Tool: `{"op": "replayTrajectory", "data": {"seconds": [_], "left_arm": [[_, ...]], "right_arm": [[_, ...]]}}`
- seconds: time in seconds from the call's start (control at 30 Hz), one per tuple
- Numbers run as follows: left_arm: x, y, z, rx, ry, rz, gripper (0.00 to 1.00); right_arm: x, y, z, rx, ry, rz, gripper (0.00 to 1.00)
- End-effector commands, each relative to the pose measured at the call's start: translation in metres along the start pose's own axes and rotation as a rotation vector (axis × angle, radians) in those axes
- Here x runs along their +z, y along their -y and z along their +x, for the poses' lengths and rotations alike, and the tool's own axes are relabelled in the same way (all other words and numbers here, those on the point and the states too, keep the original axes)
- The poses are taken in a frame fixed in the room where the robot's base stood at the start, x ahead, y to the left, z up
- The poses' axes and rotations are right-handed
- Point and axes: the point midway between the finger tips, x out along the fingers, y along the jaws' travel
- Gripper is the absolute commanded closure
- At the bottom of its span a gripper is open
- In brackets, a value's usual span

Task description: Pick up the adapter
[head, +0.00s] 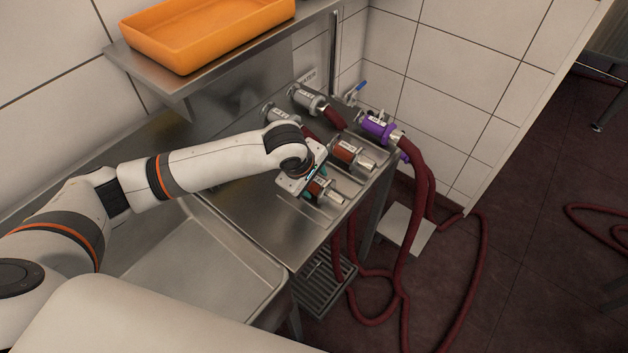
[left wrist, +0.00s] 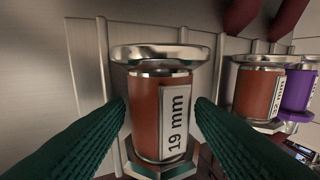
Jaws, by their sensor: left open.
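An orange-brown adapter with metal ends lies in a shallow metal holder on the steel counter; it shows in the head view (head: 328,194), partly hidden by my left gripper (head: 314,187). In the left wrist view the same adapter (left wrist: 153,118) is central, its label reading "19 mm". The green fingers of my left gripper (left wrist: 160,108) are open, one on each side of it, with small gaps visible. A second orange-brown adapter (head: 347,152) lies farther back; it also shows in the left wrist view (left wrist: 257,92). My right gripper is not in view.
A purple coupling (head: 376,127) with a dark red hose (head: 419,165) sits at the counter's back right. Grey couplings (head: 308,98) stand along the back. An orange tray (head: 205,30) rests on the shelf above. A sink basin (head: 205,270) is at the front left.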

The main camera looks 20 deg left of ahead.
Motion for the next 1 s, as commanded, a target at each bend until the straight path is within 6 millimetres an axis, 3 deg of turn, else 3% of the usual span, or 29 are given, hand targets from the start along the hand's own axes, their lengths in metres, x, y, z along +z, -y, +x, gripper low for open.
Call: {"op": "replayTrajectory", "data": {"seconds": [0.1,0.33,0.6,0.87,1.0], "left_arm": [[0.0,0.0,0.01,0.0,-0.001,0.001,0.51],[0.0,0.0,0.012,0.0,0.0,0.001,0.51],[0.0,0.0,0.012,0.0,0.0,0.001,0.93],[0.0,0.002,0.009,-0.003,0.0,0.001,0.93],[0.0,0.009,-0.006,-0.007,-0.001,0.001,0.93]], "right_arm": [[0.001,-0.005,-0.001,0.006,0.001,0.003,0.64],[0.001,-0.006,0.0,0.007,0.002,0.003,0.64],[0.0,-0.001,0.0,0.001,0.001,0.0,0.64],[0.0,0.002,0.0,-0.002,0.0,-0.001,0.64],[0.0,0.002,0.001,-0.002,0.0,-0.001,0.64]]}}
